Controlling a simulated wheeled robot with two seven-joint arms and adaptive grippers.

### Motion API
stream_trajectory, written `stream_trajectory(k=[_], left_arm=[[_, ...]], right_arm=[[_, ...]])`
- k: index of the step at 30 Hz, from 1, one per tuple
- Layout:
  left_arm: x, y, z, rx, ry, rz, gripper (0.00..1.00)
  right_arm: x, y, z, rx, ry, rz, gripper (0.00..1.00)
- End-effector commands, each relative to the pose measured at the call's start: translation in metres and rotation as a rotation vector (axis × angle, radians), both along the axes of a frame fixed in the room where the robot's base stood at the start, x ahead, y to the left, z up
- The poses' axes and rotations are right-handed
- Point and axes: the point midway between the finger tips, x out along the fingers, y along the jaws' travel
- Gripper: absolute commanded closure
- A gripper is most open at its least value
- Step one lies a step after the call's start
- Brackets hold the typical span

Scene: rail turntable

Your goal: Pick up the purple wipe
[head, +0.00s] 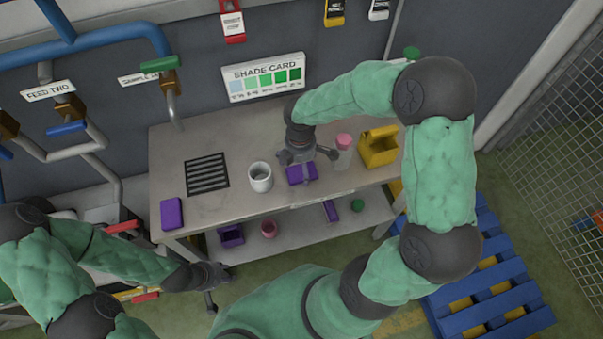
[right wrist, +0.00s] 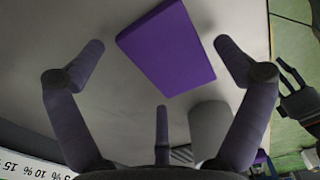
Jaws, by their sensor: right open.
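A flat purple block, which looks like the purple wipe (head: 301,174), lies on the workbench (head: 225,140) just under my right gripper (head: 308,160). In the right wrist view the wipe (right wrist: 168,48) sits tilted between the spread fingers of my right gripper (right wrist: 160,55), apart from the fingertips. My right gripper is open and empty, pointing down over it. A second flat purple piece (head: 172,213) lies at the bench's left front corner. My left gripper (head: 214,288) hangs low in front of the bench, fingers spread and empty.
A grey-white cup (head: 260,177) stands left of the wipe, beside a black grate (head: 206,173). A pink-capped jar (head: 343,150) and a yellow caddy (head: 378,148) stand close on the right. The lower shelf (head: 290,230) holds small purple, pink and green items.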

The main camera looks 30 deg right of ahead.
Motion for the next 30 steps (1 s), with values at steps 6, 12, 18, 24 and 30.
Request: stream_trajectory(k=[6, 12, 18, 24, 30], left_arm=[[0.000, 0.000, 0.001, 0.000, 0.000, 0.000, 0.60], [0.000, 0.000, 0.001, 0.000, 0.000, 0.000, 0.60], [0.000, 0.000, 0.001, 0.000, 0.000, 0.000, 0.60], [0.000, 0.000, 0.002, 0.000, 0.000, 0.000, 0.60], [0.000, 0.000, 0.008, 0.000, 0.000, 0.000, 0.60]], right_arm=[[0.000, 0.000, 0.000, 0.000, -0.001, 0.000, 0.06], [0.000, 0.000, 0.000, 0.000, -0.001, 0.000, 0.38], [0.000, 0.000, 0.000, 0.000, 0.000, 0.001, 0.38], [0.000, 0.000, 0.004, 0.000, -0.001, 0.001, 0.38], [0.001, 0.000, 0.023, -0.002, -0.003, 0.001, 0.38]])
